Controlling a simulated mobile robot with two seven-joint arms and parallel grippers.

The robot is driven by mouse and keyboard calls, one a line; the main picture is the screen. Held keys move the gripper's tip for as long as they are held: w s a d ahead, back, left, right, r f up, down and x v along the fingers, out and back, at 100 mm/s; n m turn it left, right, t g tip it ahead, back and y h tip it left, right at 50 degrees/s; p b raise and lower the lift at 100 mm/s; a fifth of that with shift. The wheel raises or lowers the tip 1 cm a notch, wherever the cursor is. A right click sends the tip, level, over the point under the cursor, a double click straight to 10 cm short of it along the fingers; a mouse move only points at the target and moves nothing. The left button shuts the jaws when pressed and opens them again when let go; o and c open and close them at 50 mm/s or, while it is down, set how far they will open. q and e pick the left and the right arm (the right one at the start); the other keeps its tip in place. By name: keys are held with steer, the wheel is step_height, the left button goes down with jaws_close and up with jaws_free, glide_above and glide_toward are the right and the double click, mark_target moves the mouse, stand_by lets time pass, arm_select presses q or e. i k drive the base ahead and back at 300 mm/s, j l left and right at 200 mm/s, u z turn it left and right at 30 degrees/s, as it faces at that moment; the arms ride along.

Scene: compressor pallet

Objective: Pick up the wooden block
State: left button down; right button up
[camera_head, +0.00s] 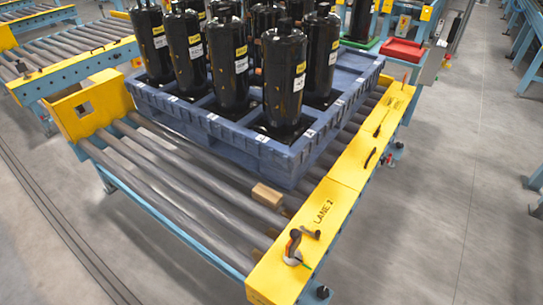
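The wooden block (267,195) is a small light-brown piece. It lies on the metal rollers of the conveyor (190,195), just in front of the blue pallet's near corner. No gripper is near it in the head view. Neither my left nor my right gripper shows in this view.
A blue pallet (225,133) with several black compressors (284,75) stands on the rollers behind the block. A yellow side rail (345,178) marked "LANE 2" runs along the right, with a small handle device (296,245) on its near end. The near-left rollers are bare.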

mark_target(267, 197)
steer(key=i+j+z, duration=0.1)
steer(key=j, duration=0.25)
steer(key=i+j, duration=0.25)
steer(key=i+j+z, duration=0.15)
steer(key=j, duration=0.35)
steer(key=i+j, duration=0.15)
steer(key=j, duration=0.2)
steer(key=i+j+z, duration=0.15)
steer(key=j, duration=0.25)
